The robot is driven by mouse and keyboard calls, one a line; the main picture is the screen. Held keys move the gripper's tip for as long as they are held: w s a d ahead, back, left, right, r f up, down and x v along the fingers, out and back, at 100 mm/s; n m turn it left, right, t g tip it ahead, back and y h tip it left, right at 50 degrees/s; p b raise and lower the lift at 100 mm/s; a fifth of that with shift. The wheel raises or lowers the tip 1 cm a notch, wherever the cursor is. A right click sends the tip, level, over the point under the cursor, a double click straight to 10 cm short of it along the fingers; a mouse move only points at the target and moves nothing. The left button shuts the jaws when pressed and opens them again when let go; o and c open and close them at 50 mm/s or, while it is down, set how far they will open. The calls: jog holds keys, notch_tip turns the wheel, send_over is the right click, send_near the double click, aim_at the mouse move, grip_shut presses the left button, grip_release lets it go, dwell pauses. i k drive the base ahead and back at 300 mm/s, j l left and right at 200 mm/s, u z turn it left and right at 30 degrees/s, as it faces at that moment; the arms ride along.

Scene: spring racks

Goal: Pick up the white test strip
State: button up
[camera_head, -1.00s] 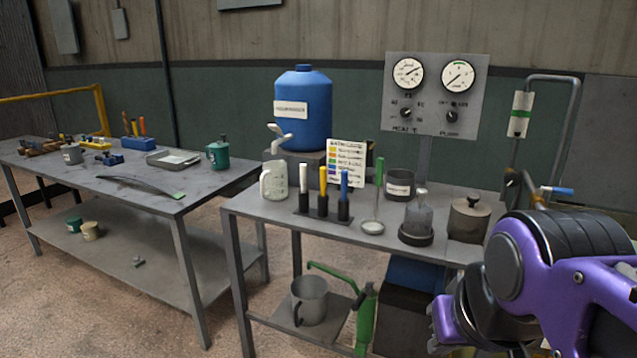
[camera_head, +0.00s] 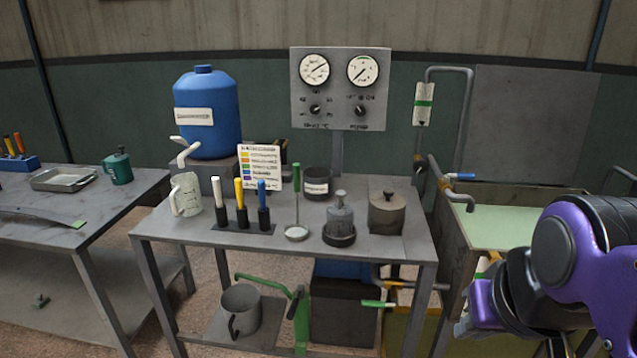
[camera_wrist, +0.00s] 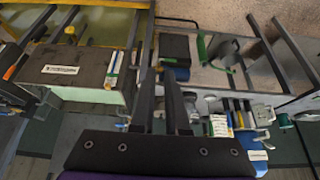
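The white test strip (camera_head: 217,192) stands upright in a black holder, at the left end of a row with a yellow strip (camera_head: 239,190) and a blue strip (camera_head: 262,192). The row is on the metal table (camera_head: 280,247), in front of a colour chart (camera_head: 259,166). My gripper is at the lower right of the head view, well right of the strips and apart from them. In the wrist view my gripper (camera_wrist: 161,78) shows two dark fingers with a gap between them and nothing held.
A white jug (camera_head: 186,195) stands left of the strips, under a blue water tank (camera_head: 207,115). A green-handled tool (camera_head: 296,190), a grey plunger jar (camera_head: 340,217) and a lidded pot (camera_head: 387,212) stand right of them. A basin with taps (camera_head: 500,215) is further right.

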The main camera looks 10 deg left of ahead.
aim_at(216, 180)
jog(key=i+j+u, duration=0.15)
jog(key=j, duration=0.3)
jog(key=i+j+u, duration=0.15)
jog(key=j, duration=0.25)
jog(key=i+j+u, duration=0.15)
jog(key=i+j, duration=0.2)
